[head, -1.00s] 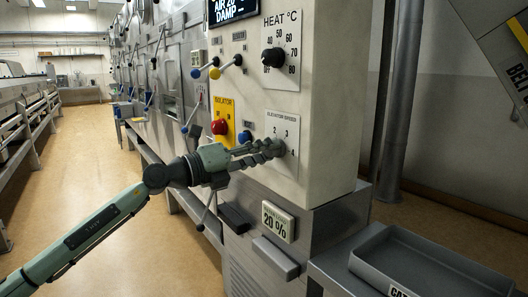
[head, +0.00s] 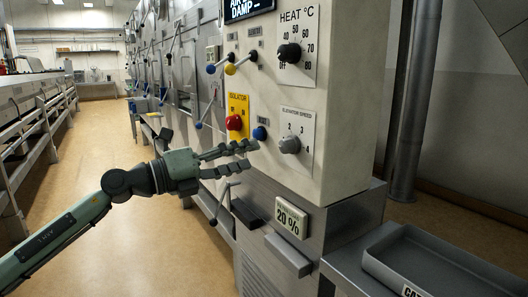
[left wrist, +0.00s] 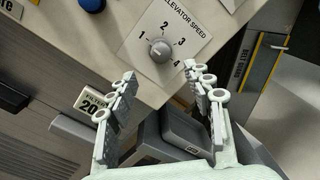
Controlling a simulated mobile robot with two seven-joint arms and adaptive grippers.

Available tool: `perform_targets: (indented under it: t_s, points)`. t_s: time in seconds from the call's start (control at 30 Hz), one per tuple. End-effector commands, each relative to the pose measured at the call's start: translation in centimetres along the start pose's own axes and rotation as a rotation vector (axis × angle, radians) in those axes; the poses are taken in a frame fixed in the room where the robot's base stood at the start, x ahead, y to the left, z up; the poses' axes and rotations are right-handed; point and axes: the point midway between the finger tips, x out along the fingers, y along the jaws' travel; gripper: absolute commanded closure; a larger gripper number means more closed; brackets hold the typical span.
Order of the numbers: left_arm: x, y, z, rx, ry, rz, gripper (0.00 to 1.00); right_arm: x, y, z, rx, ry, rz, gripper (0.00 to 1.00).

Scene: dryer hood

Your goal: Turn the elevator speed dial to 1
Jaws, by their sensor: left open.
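The elevator speed dial (head: 290,145) is a grey round knob on a white plate numbered 1 to 4, low on the cream panel. It also shows in the left wrist view (left wrist: 160,50), clear of the fingers. I cannot tell surely which number its pointer faces. My left gripper (head: 250,155) is open and empty, to the left of the dial and apart from it. In the left wrist view its fingertips (left wrist: 162,75) are spread below the knob. My right gripper is not in view.
A red isolator knob (head: 234,122) and a blue button (head: 260,133) sit left of the dial. The black heat knob (head: 289,53) is above. The floor at left is free.

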Motion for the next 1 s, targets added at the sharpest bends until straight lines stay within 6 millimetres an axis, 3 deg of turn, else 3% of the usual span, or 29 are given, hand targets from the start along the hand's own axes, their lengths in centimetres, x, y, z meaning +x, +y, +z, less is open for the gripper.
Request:
perform_targets:
  t_s: [0.1,0.23,0.57,0.7,0.77,0.83,1.0]
  points:
    - [-1.8,0.1,-0.1,-0.002,0.001,0.001,0.49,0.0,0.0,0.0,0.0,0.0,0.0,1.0]
    - [-2.7,0.0,-0.1,0.0,0.001,0.0,0.49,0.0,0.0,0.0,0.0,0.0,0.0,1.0]
    - [-2.9,0.0,0.0,-0.001,0.0,-0.001,0.49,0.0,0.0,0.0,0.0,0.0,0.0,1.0]
    - [-2.7,1.1,-0.1,-0.092,-0.054,-0.026,0.49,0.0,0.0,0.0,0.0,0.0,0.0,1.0]
    - [-2.7,2.8,0.0,-0.205,-0.128,-0.049,0.49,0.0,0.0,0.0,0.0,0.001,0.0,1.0]
    - [-3.3,6.5,0.1,-0.395,-0.264,-0.066,0.49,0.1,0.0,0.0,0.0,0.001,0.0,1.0]
    - [-7.6,18.3,-1.7,-0.827,-0.619,-0.002,0.49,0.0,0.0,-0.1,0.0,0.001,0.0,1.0]
